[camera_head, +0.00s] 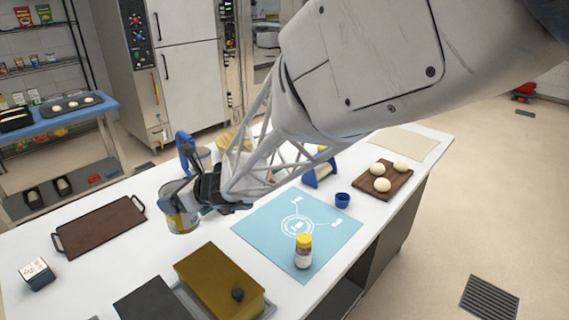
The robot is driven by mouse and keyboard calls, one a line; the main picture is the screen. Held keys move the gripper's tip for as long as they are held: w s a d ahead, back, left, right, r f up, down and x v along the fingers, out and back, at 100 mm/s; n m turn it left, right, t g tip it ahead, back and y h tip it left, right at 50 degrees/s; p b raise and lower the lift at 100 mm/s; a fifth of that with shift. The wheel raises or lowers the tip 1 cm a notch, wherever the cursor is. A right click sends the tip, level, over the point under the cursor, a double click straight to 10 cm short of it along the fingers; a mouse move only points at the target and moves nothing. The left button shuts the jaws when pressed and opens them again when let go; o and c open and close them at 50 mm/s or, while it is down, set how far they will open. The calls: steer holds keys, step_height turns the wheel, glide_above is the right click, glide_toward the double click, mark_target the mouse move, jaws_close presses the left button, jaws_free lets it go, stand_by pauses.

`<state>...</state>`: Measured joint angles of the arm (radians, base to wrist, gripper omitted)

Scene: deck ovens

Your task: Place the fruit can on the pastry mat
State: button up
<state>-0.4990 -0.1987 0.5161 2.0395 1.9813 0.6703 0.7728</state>
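A metal can with a yellow label (181,221), which looks like the fruit can, stands on the white worktop left of the mat. My gripper (197,197) is at this can's upper right side and hides part of it. I cannot tell whether the fingers are closed on it or only beside it. The light blue pastry mat (334,231) lies flat to the right, with white printed marks. A small jar with a yellow lid (303,252) stands upright near the mat's front edge.
A brown tray (100,228) lies at the left, near a small box (37,273). A yellow-brown lidded container (215,280) stands in front. A blue cup (342,200) stands by the mat's back edge; a dough board (395,185) is farther right. The mat's middle is clear.

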steer(key=w+d+m+t, duration=0.1)
steer(key=w+d, duration=0.2)
steer(key=d, duration=0.6)
steer(key=w+d+m+t+h, duration=0.1)
steer(key=w+d, duration=0.2)
steer(key=d, duration=0.6)
steer(key=w+d+m+t+h, duration=0.1)
steer(key=w+d, duration=0.2)
steer(key=d, duration=0.6)
steer(key=shift+w+r, duration=0.2)
steer(key=shift+w, duration=0.15)
steer(key=shift+f, duration=0.15)
step_height(320, 180, down, 6)
steer(key=shift+a+f, duration=0.1)
steer(key=shift+f, duration=1.8)
steer(key=shift+f, duration=0.15)
